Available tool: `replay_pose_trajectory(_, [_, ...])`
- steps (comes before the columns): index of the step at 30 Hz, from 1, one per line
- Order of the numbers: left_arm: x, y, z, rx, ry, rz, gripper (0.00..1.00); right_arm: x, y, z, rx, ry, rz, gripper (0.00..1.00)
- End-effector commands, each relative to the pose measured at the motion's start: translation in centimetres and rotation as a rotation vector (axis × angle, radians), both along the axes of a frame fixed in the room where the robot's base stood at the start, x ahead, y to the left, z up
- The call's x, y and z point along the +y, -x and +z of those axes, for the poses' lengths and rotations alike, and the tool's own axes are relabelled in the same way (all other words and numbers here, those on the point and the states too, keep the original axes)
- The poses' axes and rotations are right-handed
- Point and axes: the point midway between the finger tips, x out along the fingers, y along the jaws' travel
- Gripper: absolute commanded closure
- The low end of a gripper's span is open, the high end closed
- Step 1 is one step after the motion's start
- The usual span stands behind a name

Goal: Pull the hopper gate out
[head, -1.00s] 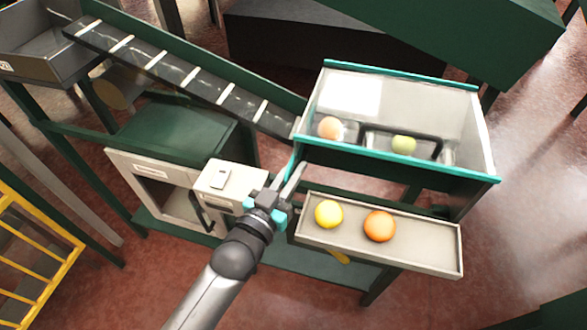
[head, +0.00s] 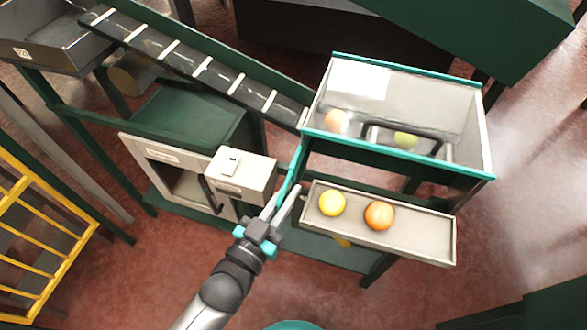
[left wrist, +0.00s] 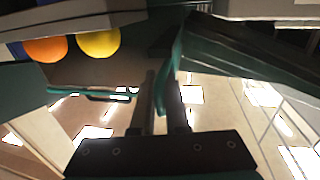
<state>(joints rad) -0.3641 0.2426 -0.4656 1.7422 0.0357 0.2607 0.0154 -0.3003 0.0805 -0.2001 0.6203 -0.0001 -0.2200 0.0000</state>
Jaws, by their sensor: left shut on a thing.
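The hopper (head: 455,169) is a clear-walled bin with a teal rim, holding a peach-orange fruit (head: 336,121) and a green fruit (head: 405,140). The hopper gate (head: 293,172) is a thin teal plate sticking out from the hopper's left front corner towards me. My left gripper (head: 287,195) is shut on the gate's outer end, left of the tray. In the left wrist view, the green gate (left wrist: 174,65) stands on edge between the gripper's fingers (left wrist: 163,85). The gate's inner end is hidden. My right gripper is not in view.
A shallow tray (head: 420,241) below the hopper holds a yellow fruit (head: 332,203) and an orange (head: 379,215), close to my gripper's right. A white box (head: 245,172) stands close on its left. A dark conveyor (head: 190,62) slopes down to the hopper. Floor is open in front.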

Motion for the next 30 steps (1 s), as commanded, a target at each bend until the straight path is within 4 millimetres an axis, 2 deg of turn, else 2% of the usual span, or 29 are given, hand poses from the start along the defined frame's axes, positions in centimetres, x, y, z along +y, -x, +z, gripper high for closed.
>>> replay_pose_trajectory(3, [0.2,0.58,-0.1,0.003,-0.002,0.0,1.0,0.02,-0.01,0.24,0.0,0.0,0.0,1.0])
replay_pose_trajectory(11, [0.19,0.56,-0.15,0.003,-0.001,0.0,1.0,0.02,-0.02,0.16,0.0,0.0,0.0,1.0])
replay_pose_trajectory(12, [0.18,0.55,-0.15,0.003,-0.001,0.0,0.85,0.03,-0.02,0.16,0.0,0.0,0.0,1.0])
replay_pose_trajectory(19, [0.17,0.51,-0.07,0.001,0.0,0.0,0.6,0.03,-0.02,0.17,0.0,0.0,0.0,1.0])
replay_pose_trajectory(30, [0.16,0.49,0.01,-0.001,0.0,0.0,0.58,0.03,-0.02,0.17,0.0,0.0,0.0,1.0])
